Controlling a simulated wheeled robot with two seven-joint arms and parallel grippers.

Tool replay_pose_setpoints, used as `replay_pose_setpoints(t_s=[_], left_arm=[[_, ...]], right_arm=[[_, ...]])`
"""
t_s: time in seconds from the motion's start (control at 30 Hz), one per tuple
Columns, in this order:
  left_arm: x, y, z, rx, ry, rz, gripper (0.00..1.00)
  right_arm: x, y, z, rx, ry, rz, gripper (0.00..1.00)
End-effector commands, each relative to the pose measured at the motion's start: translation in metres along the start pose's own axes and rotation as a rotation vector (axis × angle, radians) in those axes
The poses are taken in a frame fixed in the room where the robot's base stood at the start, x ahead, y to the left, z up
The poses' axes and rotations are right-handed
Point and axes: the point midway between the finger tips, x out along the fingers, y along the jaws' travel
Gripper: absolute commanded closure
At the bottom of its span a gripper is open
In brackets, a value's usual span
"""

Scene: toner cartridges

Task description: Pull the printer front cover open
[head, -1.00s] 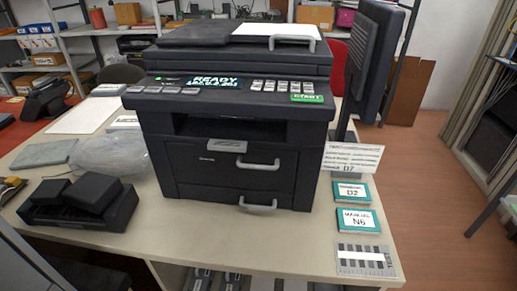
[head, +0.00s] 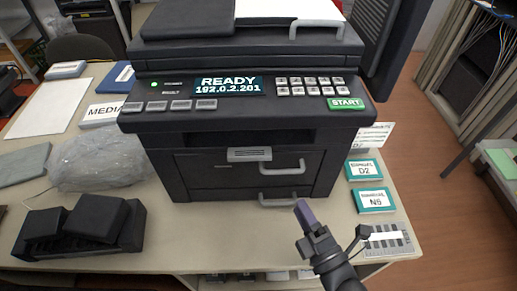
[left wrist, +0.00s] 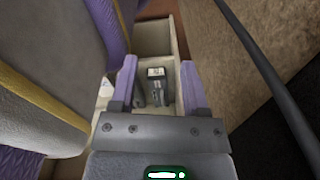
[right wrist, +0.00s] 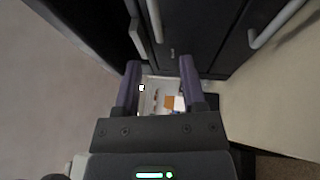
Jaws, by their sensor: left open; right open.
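The black printer (head: 250,100) stands on the table in the head view, its screen reading READY. Its front cover (head: 215,172) is closed, with a grey bar handle (head: 282,166) on it. A second bar handle (head: 278,200) sits lower, on the drawer. My right gripper (head: 331,222) is open and empty, in front of and below the handles, to their right. In the right wrist view the printer front (right wrist: 205,30) and two bar handles lie beyond the open fingers (right wrist: 160,75). My left gripper (left wrist: 158,80) shows only in the left wrist view, open and empty.
Manuals (head: 363,170) and a label sheet (head: 388,240) lie on the table right of the printer. A bagged item (head: 100,162) and a black device (head: 80,225) lie to the left. The tabletop (head: 215,235) before the printer is clear. Bins (left wrist: 153,40) show below the left gripper.

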Motion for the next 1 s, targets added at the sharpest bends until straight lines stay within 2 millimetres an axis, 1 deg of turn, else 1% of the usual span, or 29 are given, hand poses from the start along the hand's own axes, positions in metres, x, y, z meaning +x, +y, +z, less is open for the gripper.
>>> replay_pose_setpoints(t_s=[0.07,0.17,0.2,0.27,0.33,0.43,0.5,0.6,0.83,0.87,0.9,0.97,1.0], left_arm=[[0.001,0.001,0.001,0.000,-0.003,0.001,0.41],[0.004,0.006,0.008,-0.002,-0.015,0.009,0.41],[0.006,0.009,0.012,-0.002,-0.024,0.014,0.41],[0.008,0.013,0.017,-0.002,-0.033,0.021,0.41],[0.010,0.014,0.019,-0.003,-0.036,0.023,0.41],[0.013,0.014,0.019,-0.003,-0.035,0.022,0.41],[0.014,0.013,0.018,-0.003,-0.034,0.020,0.41],[0.015,0.011,0.017,-0.002,-0.031,0.017,0.41],[0.015,0.008,0.013,-0.001,-0.025,0.013,0.41],[0.015,0.008,0.013,-0.001,-0.024,0.013,0.41],[0.015,0.008,0.013,-0.001,-0.024,0.013,0.41],[0.015,0.008,0.013,-0.001,-0.024,0.013,0.41],[0.015,0.008,0.013,-0.001,-0.024,0.013,0.41]], right_arm=[[0.007,0.002,0.000,-0.006,0.000,0.009,0.47],[0.028,0.001,0.000,-0.006,0.001,0.010,0.47],[0.039,0.000,0.000,-0.005,-0.001,0.011,0.47],[0.054,0.000,0.000,-0.006,0.001,0.009,0.47],[0.070,0.000,0.000,-0.005,0.000,0.008,0.47],[0.086,-0.001,0.000,-0.005,0.000,0.006,0.47],[0.093,-0.001,0.000,-0.004,0.000,0.003,0.47],[0.098,0.000,0.000,-0.005,0.000,0.003,0.47],[0.099,0.001,0.000,-0.005,0.000,0.002,0.47],[0.099,0.001,0.000,-0.005,0.000,0.002,0.52],[0.099,0.001,0.000,-0.005,0.000,0.002,0.60],[0.099,0.001,0.000,-0.004,0.000,0.002,0.73],[0.099,0.000,0.000,-0.004,0.000,0.002,0.81]])
